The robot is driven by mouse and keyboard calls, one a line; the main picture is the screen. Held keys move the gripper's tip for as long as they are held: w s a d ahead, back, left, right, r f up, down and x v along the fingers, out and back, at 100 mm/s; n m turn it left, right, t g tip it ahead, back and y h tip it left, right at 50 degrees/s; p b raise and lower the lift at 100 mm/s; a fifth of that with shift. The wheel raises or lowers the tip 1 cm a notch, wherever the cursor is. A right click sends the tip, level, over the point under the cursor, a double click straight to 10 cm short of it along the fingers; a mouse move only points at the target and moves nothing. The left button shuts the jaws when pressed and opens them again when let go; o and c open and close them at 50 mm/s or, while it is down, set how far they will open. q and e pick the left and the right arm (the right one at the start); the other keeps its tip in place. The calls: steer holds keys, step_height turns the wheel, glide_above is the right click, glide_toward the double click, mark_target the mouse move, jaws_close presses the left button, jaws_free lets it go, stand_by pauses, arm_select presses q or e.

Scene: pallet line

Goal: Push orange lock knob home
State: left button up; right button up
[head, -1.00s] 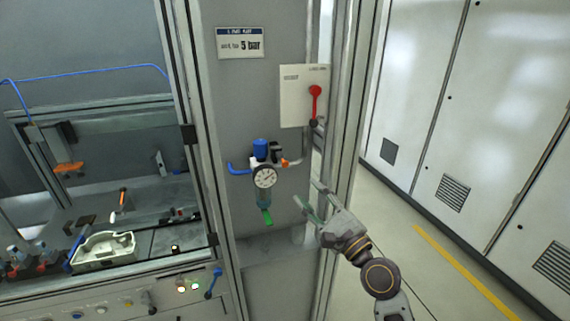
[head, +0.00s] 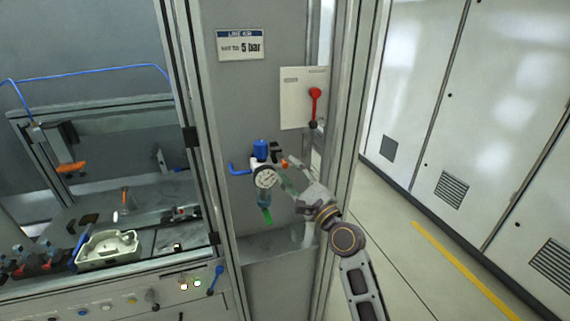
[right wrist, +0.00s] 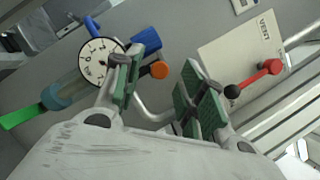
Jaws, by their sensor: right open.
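The orange lock knob (head: 284,164) is a small round orange end on the right side of the air regulator unit (head: 265,178), on the grey panel. In the right wrist view the orange knob (right wrist: 159,69) shows between my two green-padded fingertips, nearer the left one. My right gripper (head: 291,175) is open and empty, just right of the knob in the head view. In the right wrist view my right gripper (right wrist: 156,85) frames the knob with room on its right; contact cannot be told. How far in the knob sits cannot be told. My left gripper is not in view.
A blue regulator knob (head: 260,147) and a round gauge (right wrist: 99,58) are close by. A white box with a red lever (head: 315,100) is above right. A green drain lever (head: 267,215) hangs below. A frame post (head: 346,150) stands to the right.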

mark_target(286, 166)
steer(key=shift+x, duration=1.7)
jaws_close()
